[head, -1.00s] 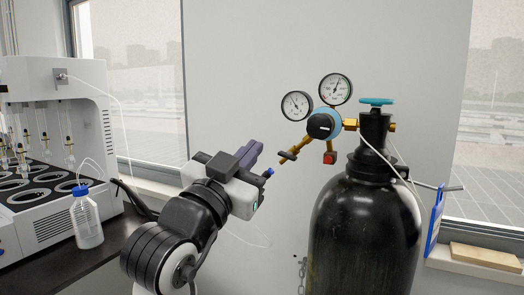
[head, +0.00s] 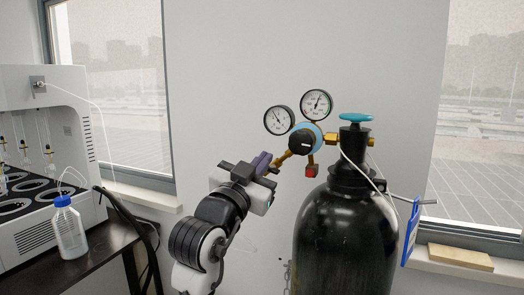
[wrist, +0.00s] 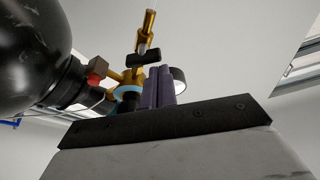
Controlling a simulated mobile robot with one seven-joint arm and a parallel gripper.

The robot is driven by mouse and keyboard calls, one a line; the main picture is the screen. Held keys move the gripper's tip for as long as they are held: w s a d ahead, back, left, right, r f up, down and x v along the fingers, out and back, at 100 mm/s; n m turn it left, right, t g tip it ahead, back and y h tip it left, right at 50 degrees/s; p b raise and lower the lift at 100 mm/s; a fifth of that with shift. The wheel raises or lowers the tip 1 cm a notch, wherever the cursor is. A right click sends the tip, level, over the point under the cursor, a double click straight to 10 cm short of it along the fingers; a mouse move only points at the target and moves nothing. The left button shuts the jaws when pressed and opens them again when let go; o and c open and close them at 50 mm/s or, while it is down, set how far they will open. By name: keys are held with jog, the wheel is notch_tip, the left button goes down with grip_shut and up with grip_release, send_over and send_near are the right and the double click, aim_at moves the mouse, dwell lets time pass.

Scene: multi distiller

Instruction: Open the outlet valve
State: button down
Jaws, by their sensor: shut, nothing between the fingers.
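The outlet valve is a black handle (wrist: 147,56) across the brass outlet pipe (head: 284,156). In the wrist view the handle sits just beyond my fingertips, and I cannot tell whether they touch it. In the head view my gripper mostly hides the handle. My gripper (head: 264,161) is at the lower left end of the outlet pipe, its purple fingers pointing up and right. In the wrist view the fingers (wrist: 158,72) are together and empty.
The blue regulator (head: 304,138) carries two gauges (head: 317,104) and a red part (head: 311,171). The black gas cylinder (head: 345,235) with a teal handwheel (head: 357,117) stands right of my arm. A white machine (head: 40,150) and a bottle (head: 68,228) are left.

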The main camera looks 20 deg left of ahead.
jog(key=shift+f, duration=0.35)
